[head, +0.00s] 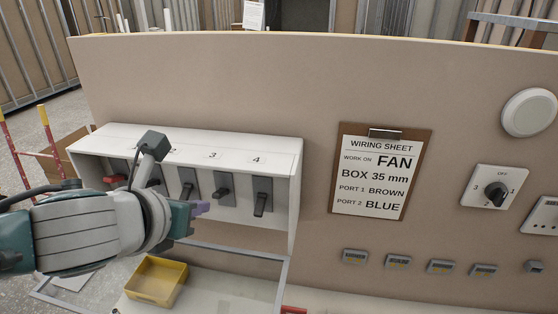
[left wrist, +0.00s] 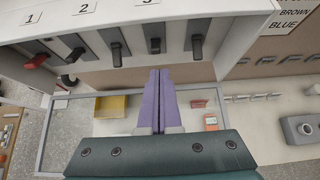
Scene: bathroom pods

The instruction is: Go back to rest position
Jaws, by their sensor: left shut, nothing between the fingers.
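My left gripper (head: 198,209) reaches in from the left, in front of the white switch box (head: 297,185). Its purple fingers are closed together with nothing between them, as the left wrist view (left wrist: 159,100) shows. In that view the fingers point toward the box's underside, apart from the levers. A red lever (left wrist: 36,61) and several dark levers (left wrist: 197,46) hang along the box front. In the head view my arm and wrist cover part of the left levers. My right gripper is in neither view.
A yellow bin (head: 157,280) stands on the bench below the box, inside a grey metal frame (head: 230,251). A wiring sheet on a clipboard (head: 381,172), a rotary switch (head: 490,187) and small modules are on the beige panel (head: 300,80) to the right.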

